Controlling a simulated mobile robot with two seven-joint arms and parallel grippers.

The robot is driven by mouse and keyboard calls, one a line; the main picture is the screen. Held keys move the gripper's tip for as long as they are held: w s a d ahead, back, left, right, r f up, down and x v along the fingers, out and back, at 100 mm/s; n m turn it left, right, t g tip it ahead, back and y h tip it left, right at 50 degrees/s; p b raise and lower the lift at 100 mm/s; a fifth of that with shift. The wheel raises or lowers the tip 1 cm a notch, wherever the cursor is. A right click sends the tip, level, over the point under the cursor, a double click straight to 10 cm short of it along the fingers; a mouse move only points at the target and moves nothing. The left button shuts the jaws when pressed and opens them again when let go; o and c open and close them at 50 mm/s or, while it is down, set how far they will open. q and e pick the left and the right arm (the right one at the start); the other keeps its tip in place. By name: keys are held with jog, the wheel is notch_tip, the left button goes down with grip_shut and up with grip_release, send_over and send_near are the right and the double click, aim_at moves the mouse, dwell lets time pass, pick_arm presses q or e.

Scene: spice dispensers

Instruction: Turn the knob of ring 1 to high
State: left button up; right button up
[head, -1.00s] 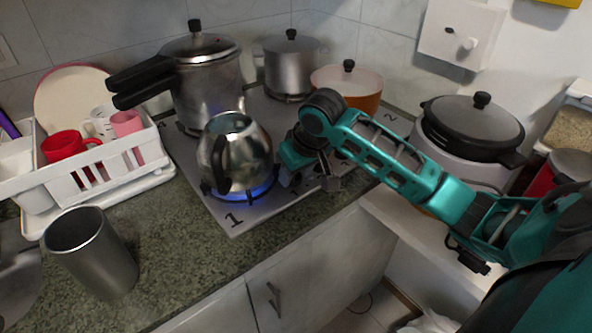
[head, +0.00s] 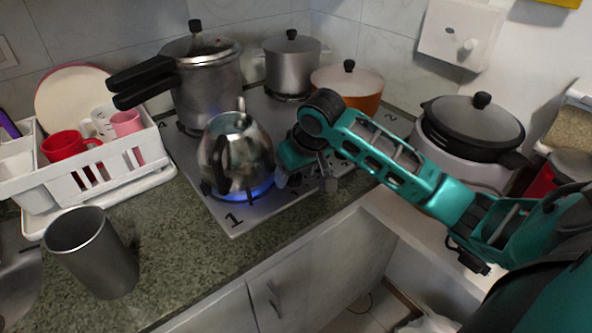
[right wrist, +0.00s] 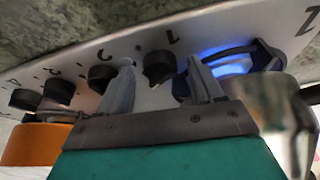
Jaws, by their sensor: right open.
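My right gripper (head: 305,180) is over the front right part of the stove, just right of the steel kettle. In the right wrist view its two grey fingers (right wrist: 160,68) are apart. A black knob (right wrist: 158,65) shows between the fingertips, close to the painted 1 (right wrist: 172,35). I cannot tell whether the fingers touch it. The painted 1 also shows in the head view (head: 235,220). Blue flame (head: 262,188) burns under the kettle (head: 235,155) on ring 1; it also shows in the right wrist view (right wrist: 228,68). My left gripper is out of view.
More black knobs (right wrist: 60,90) run left in the right wrist view. A pressure cooker (head: 207,85), steel pot (head: 292,66) and orange pan (head: 362,101) stand on the stove. The front counter beside the grey cup (head: 100,255) is partly clear.

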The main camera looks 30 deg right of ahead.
jog(key=v, duration=1.3)
